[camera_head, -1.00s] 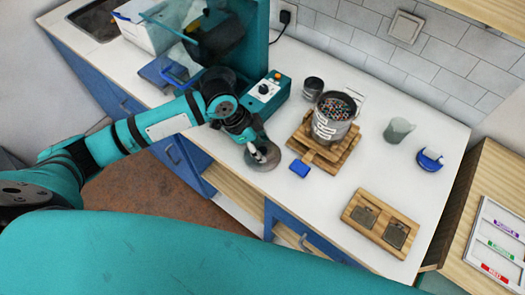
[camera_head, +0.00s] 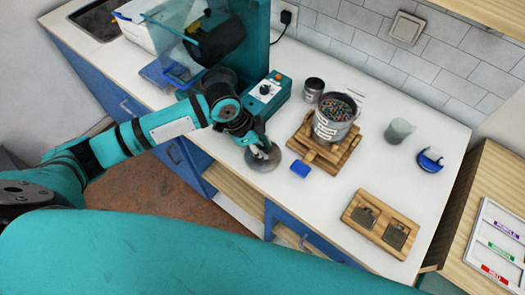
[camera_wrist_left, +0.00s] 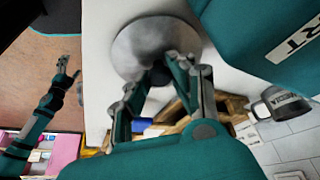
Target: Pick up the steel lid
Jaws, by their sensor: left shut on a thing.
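The steel lid (camera_head: 262,163) is a round grey disc at the front edge of the white counter, left of the pot. My left gripper (camera_head: 264,152) is over it from above, shut on its middle part; the fingers hide the grip point. In the left wrist view the lid (camera_wrist_left: 140,45) lies under the fingertips (camera_wrist_left: 172,62). I cannot tell whether it touches the counter. My right gripper (camera_wrist_left: 67,68) shows small at the left of the left wrist view, away from the lid; its opening is unclear.
A steel pot of coloured beads (camera_head: 335,116) stands on a wooden stand (camera_head: 318,152), with a blue block (camera_head: 300,169) beside it. A teal machine (camera_head: 266,92) is behind the gripper. A wooden tray (camera_head: 367,205) lies at front right. Counter is clear between tray and glass cup (camera_head: 398,131).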

